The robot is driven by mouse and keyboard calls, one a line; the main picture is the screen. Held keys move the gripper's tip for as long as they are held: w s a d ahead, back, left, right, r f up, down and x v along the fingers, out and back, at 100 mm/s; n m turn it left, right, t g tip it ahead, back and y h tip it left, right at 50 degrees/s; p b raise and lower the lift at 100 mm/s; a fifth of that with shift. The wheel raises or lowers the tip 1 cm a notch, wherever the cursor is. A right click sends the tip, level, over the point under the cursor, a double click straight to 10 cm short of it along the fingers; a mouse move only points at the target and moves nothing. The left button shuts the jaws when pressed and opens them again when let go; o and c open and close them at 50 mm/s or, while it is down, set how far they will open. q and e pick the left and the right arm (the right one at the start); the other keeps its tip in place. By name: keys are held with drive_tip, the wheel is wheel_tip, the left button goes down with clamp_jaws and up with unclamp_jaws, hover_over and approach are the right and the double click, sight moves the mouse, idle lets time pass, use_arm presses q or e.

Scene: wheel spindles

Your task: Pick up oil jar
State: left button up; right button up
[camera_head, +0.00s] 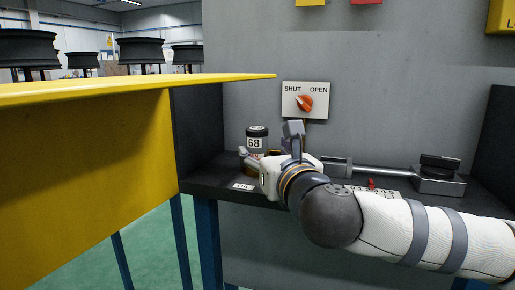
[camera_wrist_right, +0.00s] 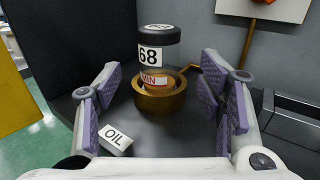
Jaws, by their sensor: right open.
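The oil jar (camera_head: 257,140) is a clear jar with a dark cap and a white "68" label. It stands upright at the back of the dark shelf, and its lower part is hidden behind my right gripper in the head view. In the right wrist view the jar (camera_wrist_right: 160,60) sits in a brass ring-shaped holder (camera_wrist_right: 160,99), with a red-lettered label low on it. My right gripper (camera_wrist_right: 165,108) is open and empty, its purple-padded fingers spread to either side in front of the holder and jar. My left gripper is not in view.
A white "OIL" tag (camera_wrist_right: 116,138) lies on the shelf. A grey wall carries a SHUT/OPEN plate with an orange knob (camera_head: 305,103). A metal device (camera_head: 439,179) stands on the shelf at right. A yellow panel (camera_head: 85,140) fills the left.

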sight(260, 150)
drive_tip(key=x, duration=0.3)
drive_tip(key=f+x, duration=0.1)
drive_tip(key=x, duration=0.1)
drive_tip(key=shift+w+a+b, duration=0.1)
drive_tip(key=shift+w+b, duration=0.2)
drive_tip(key=shift+b, duration=0.05)
drive_tip(key=shift+w+a+r, duration=0.1)
drive_tip(key=shift+w, duration=0.3)
drive_tip(key=c, duration=1.4)
